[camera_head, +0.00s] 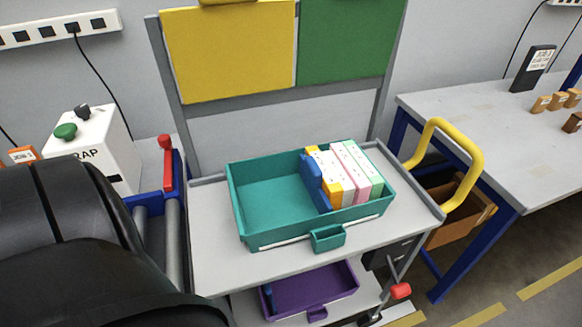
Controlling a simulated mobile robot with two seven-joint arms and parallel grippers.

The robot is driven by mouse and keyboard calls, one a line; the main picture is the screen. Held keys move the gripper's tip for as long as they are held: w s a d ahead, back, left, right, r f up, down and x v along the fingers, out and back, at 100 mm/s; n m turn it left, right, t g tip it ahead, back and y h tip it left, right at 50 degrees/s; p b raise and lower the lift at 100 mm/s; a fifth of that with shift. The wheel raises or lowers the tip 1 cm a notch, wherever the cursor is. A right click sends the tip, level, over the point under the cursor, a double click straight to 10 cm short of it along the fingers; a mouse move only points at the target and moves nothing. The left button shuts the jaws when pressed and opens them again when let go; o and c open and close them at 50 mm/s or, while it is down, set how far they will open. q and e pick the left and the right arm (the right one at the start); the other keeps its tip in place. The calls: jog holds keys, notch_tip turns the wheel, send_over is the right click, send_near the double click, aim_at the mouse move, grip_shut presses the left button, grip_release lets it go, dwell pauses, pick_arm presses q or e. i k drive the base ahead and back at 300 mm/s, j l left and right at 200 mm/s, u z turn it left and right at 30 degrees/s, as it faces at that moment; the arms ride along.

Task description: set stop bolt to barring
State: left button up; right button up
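A red upright handle (167,160) stands at the end of a blue frame with grey rollers (174,240), left of the grey cart. It looks like the stop bolt, but no label on it can be read. A second red knob (401,290) sits low at the cart's right front, on a thin grey rod. I cannot tell from this view which position either one is set to. A large black rounded shape fills the lower left and hides much of the roller frame; it is probably my own arm. Neither gripper shows.
The grey cart (212,255) carries a teal tray (268,190) with several upright coloured blocks and a blue divider. A purple tray (312,290) lies below. A white box (92,150) with a green knob stands behind the rollers. A yellow handle loop (473,165) juts out right.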

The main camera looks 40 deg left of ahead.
aim_at(165, 141)
jog(key=u, duration=2.3)
jog(key=k+j+u, duration=0.1)
jog(key=j, duration=0.4)
jog(key=k+j, duration=0.15)
jog(key=j, duration=0.4)
jog(key=k+j+u, duration=0.15)
jog(key=j, duration=0.85)
jog(key=k+u, duration=0.05)
